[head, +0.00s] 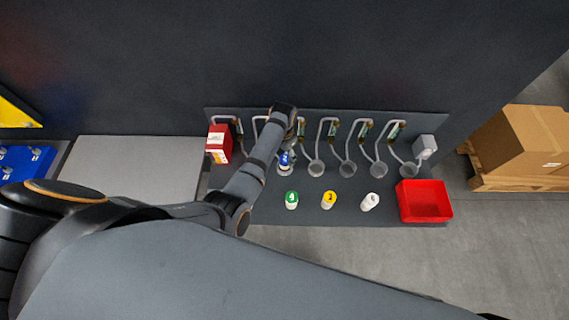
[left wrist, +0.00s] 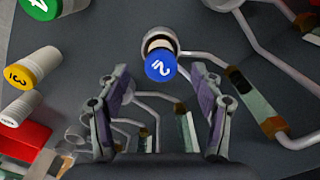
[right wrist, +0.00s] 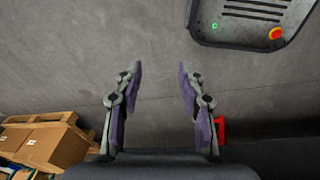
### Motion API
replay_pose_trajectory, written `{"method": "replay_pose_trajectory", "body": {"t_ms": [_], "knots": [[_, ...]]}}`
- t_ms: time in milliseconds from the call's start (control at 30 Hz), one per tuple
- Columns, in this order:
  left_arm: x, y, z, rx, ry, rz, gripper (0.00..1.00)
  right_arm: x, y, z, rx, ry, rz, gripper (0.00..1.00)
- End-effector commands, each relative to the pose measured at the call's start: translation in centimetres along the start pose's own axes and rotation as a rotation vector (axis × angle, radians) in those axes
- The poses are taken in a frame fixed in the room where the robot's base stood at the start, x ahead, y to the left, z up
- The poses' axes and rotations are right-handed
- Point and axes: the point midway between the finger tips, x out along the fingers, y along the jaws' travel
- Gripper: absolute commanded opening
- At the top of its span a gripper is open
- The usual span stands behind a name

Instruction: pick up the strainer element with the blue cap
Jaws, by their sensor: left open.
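The strainer element with the blue cap (head: 285,160) stands in a cup on the dark panel, among a row of cups with bent pipes. In the left wrist view its blue cap (left wrist: 160,67), marked 2, faces the camera, with a pale body below it in a round cup (left wrist: 158,38). My left gripper (left wrist: 160,78) is open, with the cap between and beyond its fingertips in that view; no contact shows. In the head view my left gripper (head: 293,150) is close beside the cap, partly hidden by my arm. My right gripper (right wrist: 160,70) is open and empty over grey floor.
A green-capped element (head: 291,200), a yellow-capped one (head: 329,200) and a white one (head: 370,201) stand in front of the cups. A red bin (head: 424,201) is at the right, a red-and-white box (head: 219,144) at the left. Pipes rise close behind the cups.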

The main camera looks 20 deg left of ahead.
Motion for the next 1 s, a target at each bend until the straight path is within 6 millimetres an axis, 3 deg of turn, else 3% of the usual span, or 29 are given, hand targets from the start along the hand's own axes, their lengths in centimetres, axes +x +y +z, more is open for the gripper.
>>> {"method": "replay_pose_trajectory", "body": {"t_ms": [267,400,600,867,1000], "knots": [[1.3,0.0,0.0,-0.001,0.002,0.0,0.66,0.4,0.0,-0.6,0.001,0.009,0.0,0.4],[3.5,0.1,-0.1,-0.002,0.002,0.0,0.66,2.3,-0.2,-1.4,0.001,0.023,0.0,0.4],[6.3,0.1,-0.2,-0.002,0.003,-0.001,0.66,5.8,-0.7,-0.6,0.002,0.016,-0.003,0.4],[6.0,0.1,-0.1,-0.002,0.002,-0.001,0.66,5.6,-0.9,-0.2,0.003,0.01,-0.006,0.4],[6.0,0.1,-0.1,-0.002,0.002,0.0,0.49,5.5,-0.9,-0.3,0.003,0.011,-0.005,0.4]]}}
